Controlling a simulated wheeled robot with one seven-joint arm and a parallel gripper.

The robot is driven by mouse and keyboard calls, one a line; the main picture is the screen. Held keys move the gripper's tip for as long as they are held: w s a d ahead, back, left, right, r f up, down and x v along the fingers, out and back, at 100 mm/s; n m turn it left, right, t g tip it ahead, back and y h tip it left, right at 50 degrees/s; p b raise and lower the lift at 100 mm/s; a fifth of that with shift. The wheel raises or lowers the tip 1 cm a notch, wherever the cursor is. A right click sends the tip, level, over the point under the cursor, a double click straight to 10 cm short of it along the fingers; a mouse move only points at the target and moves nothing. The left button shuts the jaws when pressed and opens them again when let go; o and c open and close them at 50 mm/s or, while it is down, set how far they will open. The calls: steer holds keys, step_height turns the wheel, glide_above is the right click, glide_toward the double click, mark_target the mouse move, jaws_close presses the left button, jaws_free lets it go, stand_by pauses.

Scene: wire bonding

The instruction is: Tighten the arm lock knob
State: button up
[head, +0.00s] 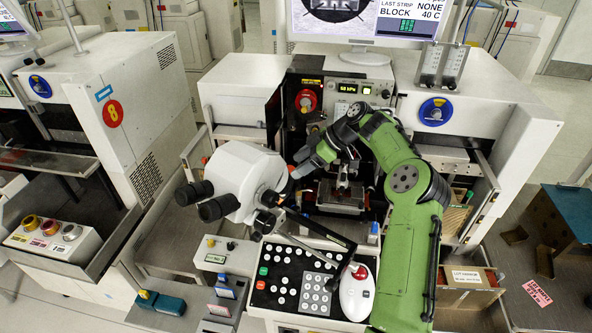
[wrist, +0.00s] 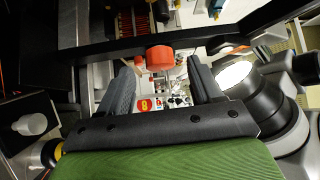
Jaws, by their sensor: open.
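A red-orange knob (wrist: 160,58) sits on a dark bar in the wrist view; I take it to be the arm lock knob. My gripper (wrist: 158,76) is open, with one grey finger on each side of the knob's line and a gap on both sides. I cannot tell whether the knob lies fully between the fingertips or just beyond them. In the head view my gripper (head: 299,169) points down and left beside the white microscope (head: 246,180). There the knob is mostly hidden, with only a small orange patch near the fingertips.
A keypad panel (head: 297,280) and a red-balled lever (head: 360,272) lie in front. The bonder's front panel (head: 349,90) stands behind. In the wrist view a lit lens-like part (wrist: 236,76) is close right of the fingers.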

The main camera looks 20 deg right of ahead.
steer(key=shift+x, duration=1.2)
steer(key=c, duration=1.1)
steer(key=shift+o, duration=0.2)
steer(key=shift+f+m+b, duration=0.1)
steer(key=shift+m+b, duration=0.2)
steer(key=shift+b, duration=0.3)
steer(key=m+t+h+b, duration=0.1)
steer(key=b, duration=0.2)
steer(key=m+t+h+b, duration=0.1)
steer(key=m+b, duration=0.1)
steer(key=b, duration=0.1)
steer(key=m+t+h+b, duration=0.1)
steer(key=m+b, duration=0.1)
steer(key=b, duration=0.1)
steer(key=shift+s+a, duration=0.3)
steer(key=shift+a, duration=0.05)
steer(key=shift+a+m+t+h+b, duration=0.1)
steer(key=shift+m+t+h+b, duration=0.5)
steer(key=shift+m+b, duration=0.45)
steer(key=shift+s, duration=0.1)
